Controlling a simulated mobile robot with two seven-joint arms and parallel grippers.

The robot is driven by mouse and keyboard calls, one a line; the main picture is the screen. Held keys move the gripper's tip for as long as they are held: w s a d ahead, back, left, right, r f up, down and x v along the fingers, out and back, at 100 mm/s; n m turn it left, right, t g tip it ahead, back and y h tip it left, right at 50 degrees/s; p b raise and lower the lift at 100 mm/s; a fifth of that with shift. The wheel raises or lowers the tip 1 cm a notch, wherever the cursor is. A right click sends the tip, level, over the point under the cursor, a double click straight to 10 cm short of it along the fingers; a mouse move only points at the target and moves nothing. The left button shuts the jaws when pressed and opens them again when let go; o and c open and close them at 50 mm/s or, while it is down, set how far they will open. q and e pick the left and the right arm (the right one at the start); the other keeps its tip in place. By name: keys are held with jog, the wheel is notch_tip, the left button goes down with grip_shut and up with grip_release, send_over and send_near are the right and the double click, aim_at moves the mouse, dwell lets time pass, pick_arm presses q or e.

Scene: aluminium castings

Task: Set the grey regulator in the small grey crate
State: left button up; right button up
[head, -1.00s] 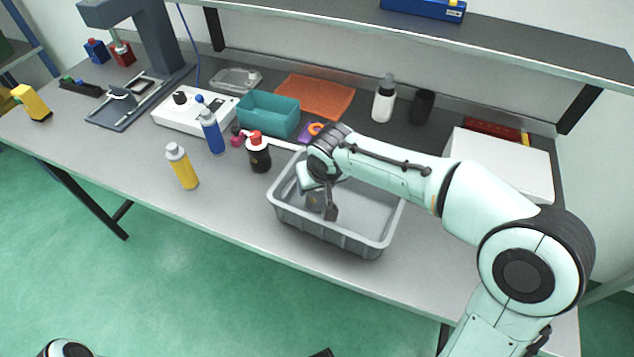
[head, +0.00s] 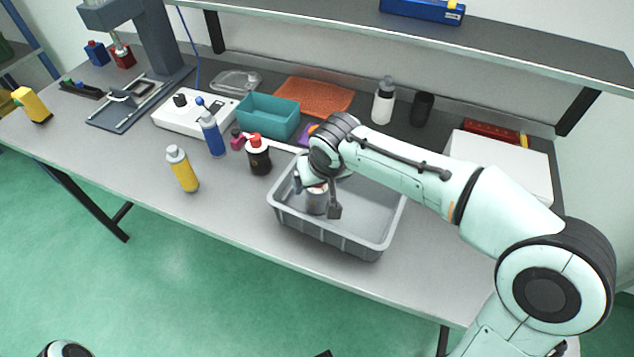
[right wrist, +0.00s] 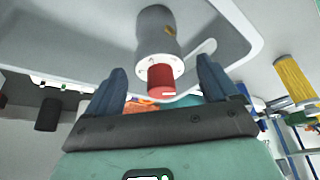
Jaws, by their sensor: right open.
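The grey regulator (head: 316,203) stands inside the small grey crate (head: 325,236), towards its left end. In the right wrist view the regulator (right wrist: 156,32) shows a grey body, a white ring and a red end piece. My right gripper (head: 317,195) is over the crate, with its fingers spread on either side of the regulator. In the right wrist view my right gripper (right wrist: 161,66) is open, with gaps between both fingers and the regulator. The hand hides part of the regulator in the head view. My left gripper does not show.
A dark bottle with a red cap (head: 258,156) stands left of the crate. A yellow bottle (head: 183,170), a blue bottle (head: 212,135) and a teal bin (head: 268,118) are further left. A white box (head: 500,168) lies behind my right arm. A shelf (head: 520,45) overhangs the back.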

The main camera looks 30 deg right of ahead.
jog(key=v, duration=0.8)
jog(key=shift+p, duration=0.35)
jog(key=shift+r, duration=0.1)
